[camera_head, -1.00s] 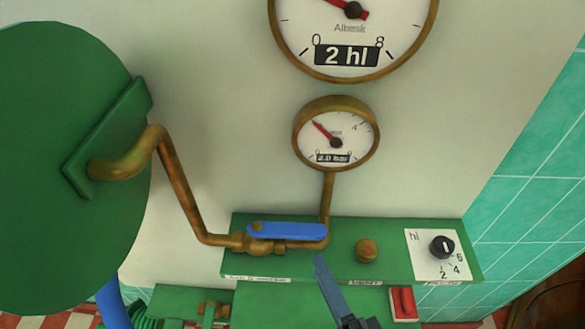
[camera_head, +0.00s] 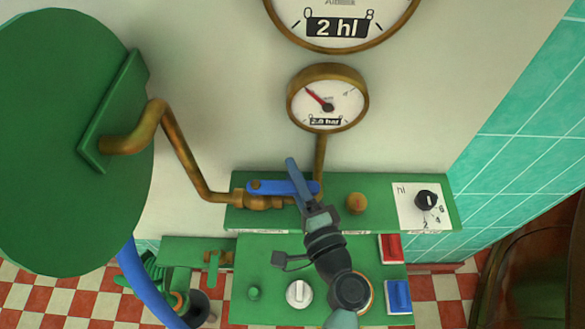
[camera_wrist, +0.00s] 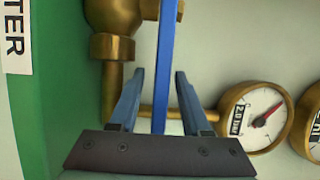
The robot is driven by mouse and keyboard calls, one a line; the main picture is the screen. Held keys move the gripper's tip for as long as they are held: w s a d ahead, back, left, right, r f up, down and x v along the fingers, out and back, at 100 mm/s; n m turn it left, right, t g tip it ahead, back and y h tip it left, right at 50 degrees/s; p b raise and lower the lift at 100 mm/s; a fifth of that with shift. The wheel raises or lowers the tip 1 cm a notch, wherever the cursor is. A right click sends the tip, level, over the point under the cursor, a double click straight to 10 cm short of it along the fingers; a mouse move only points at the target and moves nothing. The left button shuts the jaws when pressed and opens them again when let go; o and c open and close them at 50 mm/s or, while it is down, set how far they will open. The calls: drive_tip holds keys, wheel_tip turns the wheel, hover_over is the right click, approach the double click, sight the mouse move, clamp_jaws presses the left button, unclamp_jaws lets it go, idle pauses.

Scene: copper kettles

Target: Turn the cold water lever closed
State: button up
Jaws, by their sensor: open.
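The blue cold water lever (camera_head: 268,187) lies along the brass valve (camera_head: 262,202) and its pipe, on the green panel. In the wrist view the lever (camera_wrist: 166,40) runs as a thin blue bar between my two fingers. My gripper (camera_head: 291,163) is open, with its blue fingers across the lever's right part. In the wrist view the fingers of my gripper (camera_wrist: 160,72) stand on either side of the lever with gaps visible. The far finger is mostly hidden in the head view.
A small pressure gauge (camera_head: 328,97) stands above the lever on a brass pipe. A brass button (camera_head: 356,203) and a black dial (camera_head: 426,200) are to the right. Below are a red switch (camera_head: 391,248), a blue switch (camera_head: 398,296) and a white knob (camera_head: 299,293).

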drive_tip(key=shift+w+a, duration=0.2)
drive_tip(key=shift+w, duration=0.2)
drive_tip(key=shift+c, duration=0.3)
clamp_jaws()
idle(0.9)
